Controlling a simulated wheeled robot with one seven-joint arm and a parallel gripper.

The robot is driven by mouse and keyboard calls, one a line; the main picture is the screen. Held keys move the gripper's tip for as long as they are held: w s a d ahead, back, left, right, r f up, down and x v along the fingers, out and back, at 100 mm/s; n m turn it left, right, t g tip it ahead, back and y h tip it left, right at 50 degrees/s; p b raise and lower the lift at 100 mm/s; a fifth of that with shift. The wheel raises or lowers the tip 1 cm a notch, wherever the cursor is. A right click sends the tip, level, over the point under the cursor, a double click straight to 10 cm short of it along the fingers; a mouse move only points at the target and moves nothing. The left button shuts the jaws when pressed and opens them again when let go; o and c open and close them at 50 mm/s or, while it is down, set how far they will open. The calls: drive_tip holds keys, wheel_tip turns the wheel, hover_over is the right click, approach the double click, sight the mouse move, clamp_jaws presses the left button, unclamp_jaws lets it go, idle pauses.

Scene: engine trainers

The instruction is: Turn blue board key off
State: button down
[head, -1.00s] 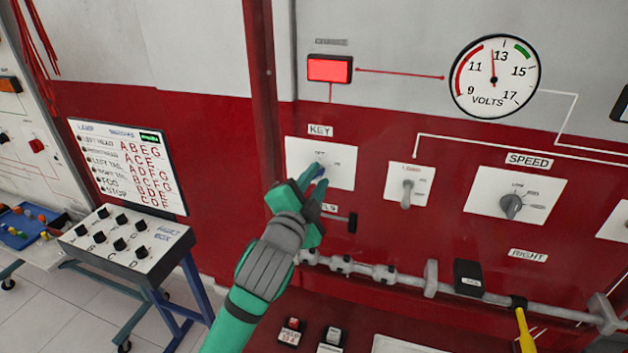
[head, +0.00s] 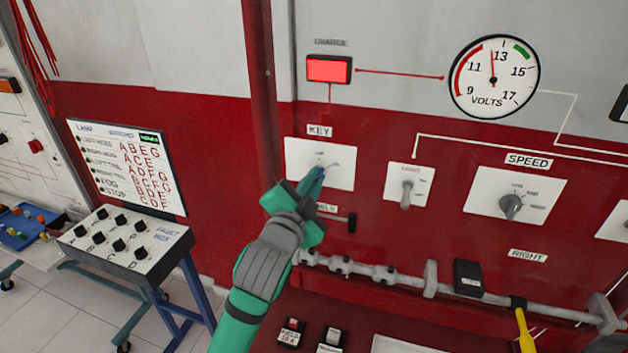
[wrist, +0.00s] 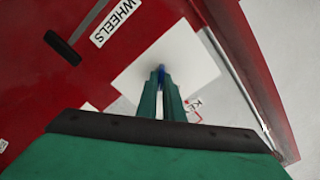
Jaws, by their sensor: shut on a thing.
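The board with the key is red with a white plate (head: 298,158) under a label reading KEY (head: 320,130). My gripper (head: 314,180) reaches up to this plate from below. In the wrist view its two green fingers (wrist: 161,82) are shut on a small blue key (wrist: 161,74), against the white plate. In the head view the fingers hide most of the key, and only a bit of blue shows at their tips. The key's exact angle is hard to tell. The red lamp (head: 329,69) above the plate is lit.
A lights switch (head: 407,190) and a speed knob (head: 511,206) sit to the right on the same board. A grey rail (head: 400,277) and a dark lever (head: 352,222) are below. A voltmeter (head: 495,77) is at upper right. A fault box (head: 125,240) stands at left.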

drive_tip(key=n, duration=0.9)
drive_tip(key=shift+a+f+n, duration=0.1)
drive_tip(key=shift+n, duration=0.3)
idle(0.4)
drive_tip(key=c, duration=1.9)
unclamp_jaws()
drive_tip(key=shift+w, duration=0.1)
